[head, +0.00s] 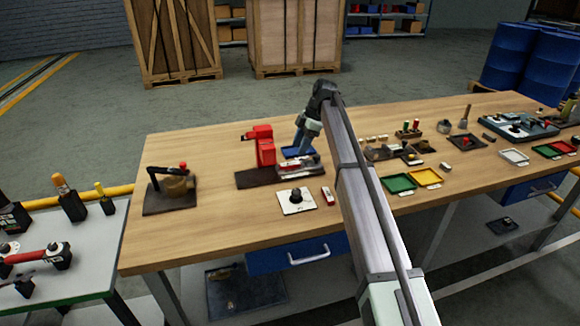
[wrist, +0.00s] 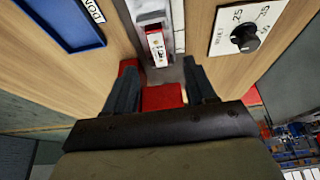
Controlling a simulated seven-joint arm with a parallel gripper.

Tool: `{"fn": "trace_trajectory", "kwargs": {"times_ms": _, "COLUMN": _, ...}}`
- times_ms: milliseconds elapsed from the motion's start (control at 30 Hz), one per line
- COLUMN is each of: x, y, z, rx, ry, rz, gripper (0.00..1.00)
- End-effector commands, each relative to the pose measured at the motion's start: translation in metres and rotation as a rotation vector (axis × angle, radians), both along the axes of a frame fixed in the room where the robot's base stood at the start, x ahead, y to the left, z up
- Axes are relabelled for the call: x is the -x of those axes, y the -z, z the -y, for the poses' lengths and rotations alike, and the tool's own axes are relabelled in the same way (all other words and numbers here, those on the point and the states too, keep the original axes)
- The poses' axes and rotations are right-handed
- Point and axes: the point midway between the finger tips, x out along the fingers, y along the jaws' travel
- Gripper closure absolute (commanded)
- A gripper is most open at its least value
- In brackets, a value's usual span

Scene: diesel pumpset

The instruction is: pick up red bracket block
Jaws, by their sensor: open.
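A small red block with a white face (wrist: 157,46) lies on a grey fixture just ahead of my fingertips in the wrist view. It looks like the red and white piece (head: 289,167) beside the red stand in the head view. Which red piece is the bracket block is not certain. My gripper (head: 304,150) points down over the fixture; its two fingers (wrist: 159,68) are apart with nothing held between them. The red upright stand (head: 265,150) is close to my gripper, on its left in the head view. Its red parts (wrist: 162,97) show behind and between the fingers in the wrist view.
A blue tray (wrist: 62,22) and a white dial plate (wrist: 238,32) lie on either side of the fixture. Another small red and white piece (head: 327,195) lies right of the dial plate (head: 297,203). Bare wood (head: 220,220) is free at front left.

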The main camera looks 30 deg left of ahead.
Motion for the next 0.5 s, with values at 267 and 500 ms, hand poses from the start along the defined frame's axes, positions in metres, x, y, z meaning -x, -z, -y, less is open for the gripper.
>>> {"fn": "trace_trajectory", "kwargs": {"times_ms": 267, "x": 0.005, "y": 0.018, "z": -0.006, "rx": 0.000, "ry": 0.000, "rz": 0.000, "gripper": 0.45}}
{"fn": "trace_trajectory", "kwargs": {"times_ms": 500, "x": 0.012, "y": 0.041, "z": -0.016, "rx": 0.001, "ry": -0.001, "rz": -0.001, "gripper": 0.45}}
